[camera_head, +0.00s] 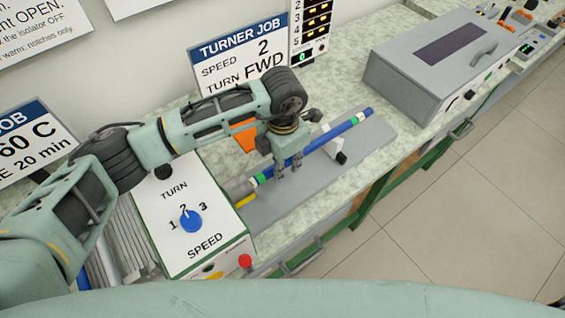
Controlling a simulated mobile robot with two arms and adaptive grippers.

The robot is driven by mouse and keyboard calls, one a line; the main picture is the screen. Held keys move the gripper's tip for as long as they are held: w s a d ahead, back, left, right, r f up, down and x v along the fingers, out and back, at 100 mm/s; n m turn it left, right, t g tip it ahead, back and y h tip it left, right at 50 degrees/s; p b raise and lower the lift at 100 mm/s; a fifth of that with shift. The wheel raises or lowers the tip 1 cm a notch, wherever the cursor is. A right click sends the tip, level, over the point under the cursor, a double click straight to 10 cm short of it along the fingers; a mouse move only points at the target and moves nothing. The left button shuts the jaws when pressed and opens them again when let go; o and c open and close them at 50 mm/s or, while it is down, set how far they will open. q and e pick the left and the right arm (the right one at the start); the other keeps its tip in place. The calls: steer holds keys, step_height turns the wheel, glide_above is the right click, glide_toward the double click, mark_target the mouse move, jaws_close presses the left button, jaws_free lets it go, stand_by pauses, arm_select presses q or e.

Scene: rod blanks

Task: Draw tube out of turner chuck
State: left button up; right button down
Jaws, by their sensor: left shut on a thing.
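The blue tube (325,138) has green and white bands near both ends and slants from lower left to upper right above a grey base plate (262,209). My left gripper (289,172) reaches down over the tube and is shut on it, left of its middle. The tube's lower left end is beside the grey chuck (238,187) of the turner; I cannot tell whether it is still inside. The turner's white control box (205,238) has a blue speed knob (191,220) pointing near 2. My right gripper is not in view.
A white support (337,143) with a black knob stands under the tube's right part. An orange object (245,136) is behind my left wrist. A grey lidded box (433,62) stands farther right on the bench. A red button (245,261) is at the control box's front.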

arm_select(q)
steer(key=shift+w+d+r+b, duration=0.1)
steer(key=shift+w+d+b, duration=0.85)
steer(key=shift+d+b, duration=0.35)
steer(key=shift+w+d+b, duration=0.95)
steer(key=shift+d+b, duration=0.2)
steer(key=shift+d, duration=0.1)
steer(key=shift+r, duration=0.1)
steer(key=shift+r+p, duration=2.2)
steer(key=shift+r, duration=2.2)
